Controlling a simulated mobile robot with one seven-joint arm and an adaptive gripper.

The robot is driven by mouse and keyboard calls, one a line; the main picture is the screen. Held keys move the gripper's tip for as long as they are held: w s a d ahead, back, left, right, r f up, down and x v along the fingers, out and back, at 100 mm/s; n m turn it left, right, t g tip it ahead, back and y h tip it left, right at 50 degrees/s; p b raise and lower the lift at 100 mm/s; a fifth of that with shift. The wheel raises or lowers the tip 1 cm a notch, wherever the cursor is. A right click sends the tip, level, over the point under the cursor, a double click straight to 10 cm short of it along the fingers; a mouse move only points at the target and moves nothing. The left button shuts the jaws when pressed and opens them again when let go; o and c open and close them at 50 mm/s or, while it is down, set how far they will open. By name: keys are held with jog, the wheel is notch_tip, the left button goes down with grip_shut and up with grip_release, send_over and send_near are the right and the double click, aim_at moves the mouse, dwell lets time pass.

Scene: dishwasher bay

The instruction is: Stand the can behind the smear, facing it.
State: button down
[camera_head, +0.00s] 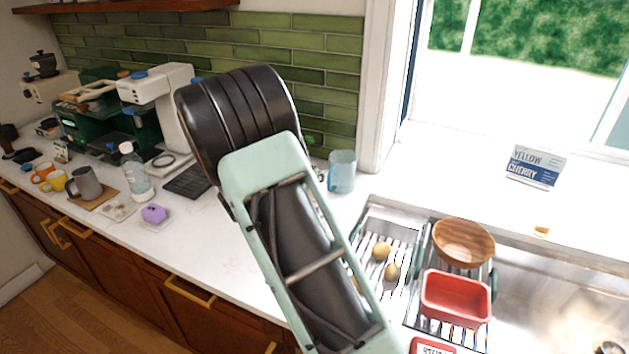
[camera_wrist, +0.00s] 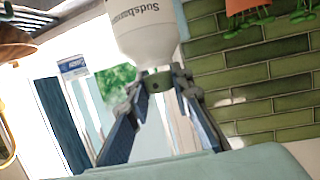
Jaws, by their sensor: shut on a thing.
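My gripper (camera_wrist: 160,84) is shut on the narrow end of a white rounded container lettered "Sudsba…", which appears to be the can (camera_wrist: 143,28). Its body runs out of the top of the wrist view, so its far end is hidden. In the head view my arm covers the gripper and the can.
A "Yellow Cherry" card (camera_head: 535,166) stands on the window ledge. A wooden bowl (camera_head: 463,242) and red tub (camera_head: 455,297) sit in racks at the sink. A blue cup (camera_head: 341,171), clear bottle (camera_head: 135,171) and purple sponge (camera_head: 154,214) stand on the left counter, whose front is fairly clear.

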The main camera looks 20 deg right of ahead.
jog(key=shift+f, duration=1.15)
jog(key=shift+f, duration=0.2)
jog(key=c, duration=1.7)
grip_release()
jog(key=shift+r, duration=0.2)
jog(key=b+v, duration=0.1)
jog(key=v, duration=1.1)
jog(key=shift+s, duration=0.1)
